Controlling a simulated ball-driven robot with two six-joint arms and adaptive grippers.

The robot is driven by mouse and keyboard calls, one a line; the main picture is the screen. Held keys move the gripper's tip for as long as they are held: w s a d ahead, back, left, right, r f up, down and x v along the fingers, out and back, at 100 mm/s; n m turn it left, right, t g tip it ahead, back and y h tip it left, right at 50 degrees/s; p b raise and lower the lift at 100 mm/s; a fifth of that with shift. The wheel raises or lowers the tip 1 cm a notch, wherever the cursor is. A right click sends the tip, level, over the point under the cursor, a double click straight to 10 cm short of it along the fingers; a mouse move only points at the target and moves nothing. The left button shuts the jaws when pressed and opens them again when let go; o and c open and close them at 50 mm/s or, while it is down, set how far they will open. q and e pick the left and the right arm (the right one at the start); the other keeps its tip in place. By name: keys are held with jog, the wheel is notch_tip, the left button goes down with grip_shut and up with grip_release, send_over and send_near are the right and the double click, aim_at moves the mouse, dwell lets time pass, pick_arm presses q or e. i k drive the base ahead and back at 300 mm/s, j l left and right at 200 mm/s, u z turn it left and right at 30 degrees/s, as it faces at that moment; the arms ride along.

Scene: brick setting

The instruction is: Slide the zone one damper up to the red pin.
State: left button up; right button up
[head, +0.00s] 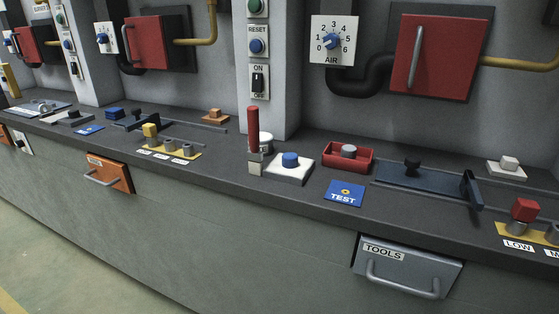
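Neither of my grippers shows in the head view. No label naming zone one is legible. A blue-grey slide plate (432,181) lies on the counter at the right, with a black knob (412,163) on it and a dark upright plate (472,190) at its right end. Another dark slide track (180,130) lies further left, with a dark knob (137,114) near its left end. I cannot tell which is the zone one damper. A tall red cylinder (253,128) stands upright near the pillar; I cannot tell whether it is the red pin.
A white pad with a blue button (290,159), a red tray (336,164) and a blue TEST card (345,193) lie mid-counter. A red cube (524,208) tops a post at right. The TOOLS drawer handle (400,285) juts out below. Red wall boxes (440,60) hang above.

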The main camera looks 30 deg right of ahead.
aim_at(410, 176)
jog(key=z, duration=1.65)
